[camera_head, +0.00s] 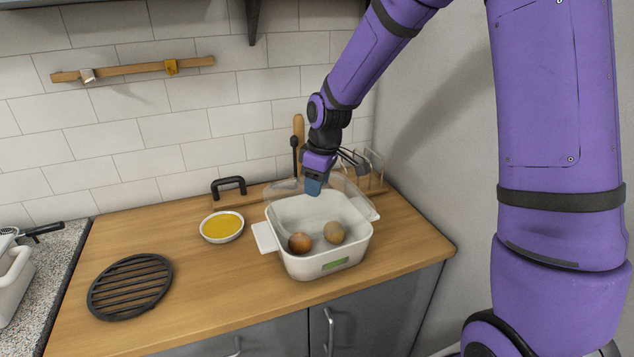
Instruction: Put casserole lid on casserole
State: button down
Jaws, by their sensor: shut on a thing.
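The white casserole (335,257) stands on the wooden counter, with a side handle at its left and another at its right. Two round brown items (299,242) lie inside it. My gripper (314,187) points down at the casserole's back edge, its fingertips closed on what looks like the clear lid (283,187). The lid is see-through and hard to outline; it appears at the casserole's far side, behind and above the rim. I cannot tell whether it touches the rim. My gripper hides part of the lid and the back rim.
A bowl of yellow liquid (222,226) stands left of the casserole. A black round trivet (130,287) lies at the front left. A board with a black handle (229,187), upright utensils (298,130) and a wire rack (372,170) are near the wall. The counter's front middle is clear.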

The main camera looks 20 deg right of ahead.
jog(key=shift+w+f, duration=0.1)
jog(key=shift+f, duration=2)
jog(key=shift+f, duration=0.5)
dwell(1.1)
jog(key=c, duration=0.5)
grip_release()
jog(key=r, duration=0.7)
jog(key=s+d+r, duration=0.1)
jog(key=r, duration=0.2)
jog(key=shift+s+d+r, duration=0.1)
jog(key=shift+r, duration=0.25)
jog(key=shift+r, duration=0.1)
